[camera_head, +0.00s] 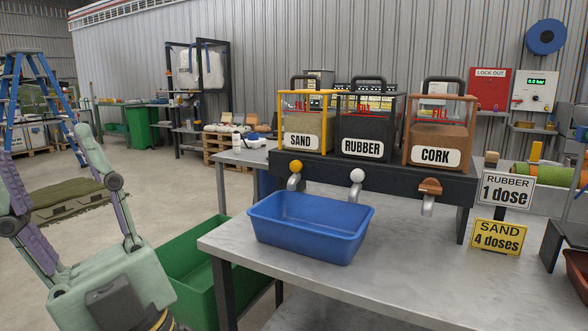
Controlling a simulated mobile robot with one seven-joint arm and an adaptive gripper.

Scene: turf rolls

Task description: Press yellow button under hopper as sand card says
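The sand hopper (307,133) has a yellow frame and stands at the left of a dark rack on the grey table. The yellow button (296,167) is below it, just above a metal spout (292,183). The yellow sand card (497,237) reads "SAND 4 doses". A blue tray (310,250) sits in front of the spouts, under the sand and rubber ones; no contents show inside. My gripper (42,155) is large at the lower left, its fingers pointing up and spread apart. It is well left of the button and not touching it. The left fingertip is cut off by the picture edge.
The rubber hopper (368,125) has a white button (357,175); the cork hopper (437,133) has a brown one (430,186). A white card (507,189) reads "RUBBER 1 dose". A green bin (195,262) stands between my gripper and the table (390,270). The table front is clear.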

